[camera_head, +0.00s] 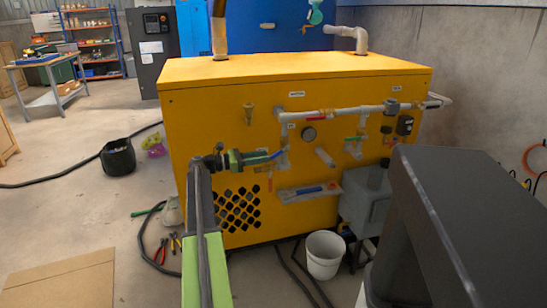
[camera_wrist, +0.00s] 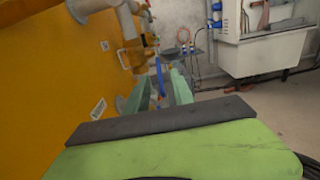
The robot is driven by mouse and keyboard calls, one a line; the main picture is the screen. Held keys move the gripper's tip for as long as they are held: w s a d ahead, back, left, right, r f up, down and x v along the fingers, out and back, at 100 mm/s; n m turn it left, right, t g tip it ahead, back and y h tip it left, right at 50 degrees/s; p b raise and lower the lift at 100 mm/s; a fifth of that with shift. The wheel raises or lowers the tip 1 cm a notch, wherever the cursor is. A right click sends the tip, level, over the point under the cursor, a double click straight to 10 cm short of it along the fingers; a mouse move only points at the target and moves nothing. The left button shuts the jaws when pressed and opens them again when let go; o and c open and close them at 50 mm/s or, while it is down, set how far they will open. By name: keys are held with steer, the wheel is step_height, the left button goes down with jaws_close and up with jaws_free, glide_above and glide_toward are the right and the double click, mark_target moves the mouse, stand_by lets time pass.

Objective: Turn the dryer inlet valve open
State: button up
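My gripper (camera_head: 266,156) is in front of the yellow dryer cabinet (camera_head: 220,115), pointing right along its face. In the wrist view my gripper (camera_wrist: 160,88) has its two green fingers apart. A blue valve lever (camera_head: 277,155) lies at the fingertips; in the wrist view the lever (camera_wrist: 159,74) shows between the fingers, and I cannot tell if they touch it. Other valve handles on the piping are a red lever (camera_head: 316,119) and a green lever (camera_head: 355,138). The labels are too small to read, so I cannot tell which is the dryer inlet valve.
A white bucket (camera_head: 325,254), hoses and hand tools (camera_head: 161,250) lie on the floor. A black tub (camera_head: 118,157) stands at left.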

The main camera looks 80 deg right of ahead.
mark_target(271, 156)
steer(key=x, duration=0.5)
jaws_close()
steer(key=shift+f, duration=0.1)
stand_by(1.2)
